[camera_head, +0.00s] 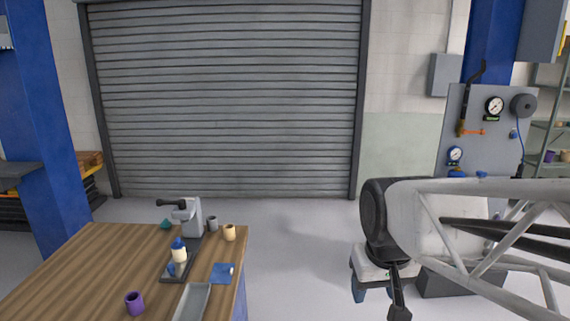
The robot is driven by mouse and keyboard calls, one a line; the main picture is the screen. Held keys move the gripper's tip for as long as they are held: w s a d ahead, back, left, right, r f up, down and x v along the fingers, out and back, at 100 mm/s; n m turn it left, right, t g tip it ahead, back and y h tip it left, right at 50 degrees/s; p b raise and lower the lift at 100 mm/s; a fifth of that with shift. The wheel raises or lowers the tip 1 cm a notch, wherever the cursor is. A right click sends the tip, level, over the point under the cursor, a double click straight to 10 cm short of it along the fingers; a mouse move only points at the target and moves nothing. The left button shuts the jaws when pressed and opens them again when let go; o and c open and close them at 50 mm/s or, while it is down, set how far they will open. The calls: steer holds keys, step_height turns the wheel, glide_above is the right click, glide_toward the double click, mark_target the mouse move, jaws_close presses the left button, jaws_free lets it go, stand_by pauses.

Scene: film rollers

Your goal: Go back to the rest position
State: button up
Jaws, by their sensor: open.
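My gripper (380,291) hangs at the lower right, over the grey floor and clear of the table's right edge. Its fingers point down and stand apart, with nothing visible between them. The wooden table (75,268) is at the lower left. On it a purple roller (134,303) stands near the front, and a tan roller (229,233) and a grey roller (212,223) stand near the back right corner. My gripper touches none of them.
A gauge panel (480,125) stands behind my arm. The floor (300,250) between table and gripper is clear.

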steer(key=s+d+f+m, duration=0.1)
steer(key=s+d+f, duration=0.1)
steer(key=s, duration=0.6)
steer(key=shift+d+f, duration=0.35)
steer(key=shift+d, duration=0.15)
